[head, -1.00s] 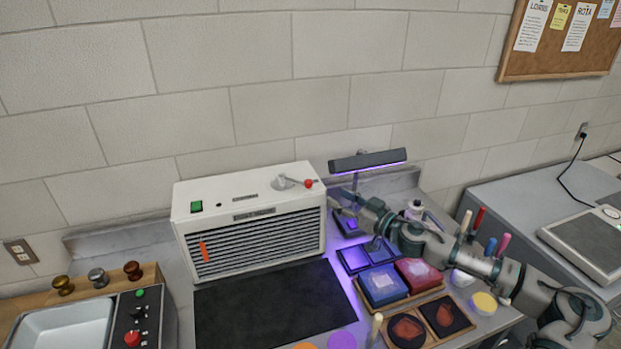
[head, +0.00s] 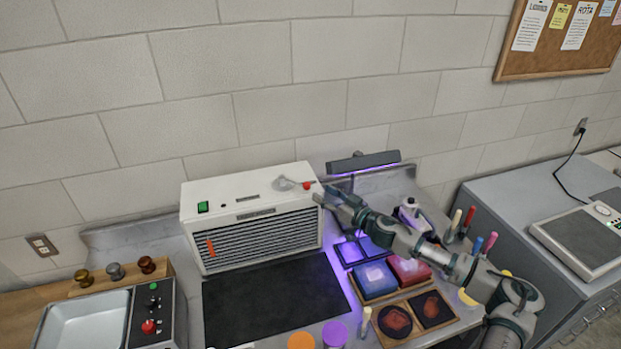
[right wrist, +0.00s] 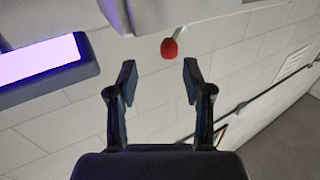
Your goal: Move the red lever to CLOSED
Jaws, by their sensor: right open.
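The red lever (head: 306,186) has a grey hub and arm on top of a white louvred box (head: 250,184), with a red knob at its right end. My right gripper (head: 322,195) is beside the box's right top edge, just right of and slightly below the knob in the head view. In the right wrist view the red knob (right wrist: 169,48) lies ahead of the open, empty fingers (right wrist: 160,78), roughly between them and apart from them. No CLOSED mark is readable. My left gripper is not in view.
A lamp with a purple glow (head: 363,162) stands right behind my right gripper. Red and blue boxes (head: 376,281) and dark trays sit below my right arm. A black mat (head: 275,302) lies clear before the white box. A control panel (head: 152,312) is at left.

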